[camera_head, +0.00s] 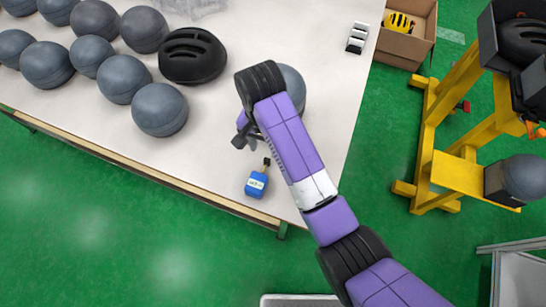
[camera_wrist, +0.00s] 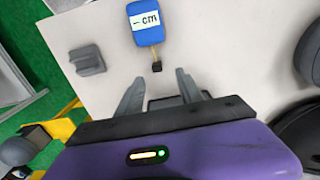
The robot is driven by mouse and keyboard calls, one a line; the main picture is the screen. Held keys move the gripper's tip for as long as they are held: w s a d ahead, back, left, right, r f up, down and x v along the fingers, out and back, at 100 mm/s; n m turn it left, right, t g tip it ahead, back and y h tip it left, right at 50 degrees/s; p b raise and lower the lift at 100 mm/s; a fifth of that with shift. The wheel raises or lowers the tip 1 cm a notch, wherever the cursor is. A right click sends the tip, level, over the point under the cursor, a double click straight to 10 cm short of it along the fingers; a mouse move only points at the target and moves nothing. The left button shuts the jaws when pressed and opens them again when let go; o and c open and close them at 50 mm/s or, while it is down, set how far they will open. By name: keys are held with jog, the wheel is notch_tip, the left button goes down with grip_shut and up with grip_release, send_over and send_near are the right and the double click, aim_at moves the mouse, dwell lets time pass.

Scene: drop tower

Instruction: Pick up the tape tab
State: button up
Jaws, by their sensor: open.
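A blue tape measure (camera_head: 256,184) with a white label lies on the table near its front edge. In the wrist view the tape measure (camera_wrist: 147,22) has a short yellow strip (camera_wrist: 153,50) coming out, ending in a small black tape tab (camera_wrist: 157,67). The tab also shows in the head view (camera_head: 266,161). My gripper (camera_wrist: 160,75) is open and empty. In the wrist view its two fingertips lie on either side of the tab's line, just short of it. In the head view my gripper (camera_head: 244,138) is partly hidden by my arm.
A grey block (camera_wrist: 87,60) sits left of the tape measure in the wrist view. Several grey balls (camera_head: 160,109) and a black helmet (camera_head: 193,55) stand on the table (camera_head: 215,110). A yellow stand (camera_head: 460,172) is to the right.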

aim_at(267, 159)
jog(key=shift+d+f+p, duration=0.15)
jog(key=shift+f+p, duration=0.15)
jog(key=shift+f, duration=1.65)
jog(key=shift+d+f+p, duration=0.15)
jog(key=shift+f+p, duration=0.15)
jog(key=shift+f, duration=1.65)
grip_shut()
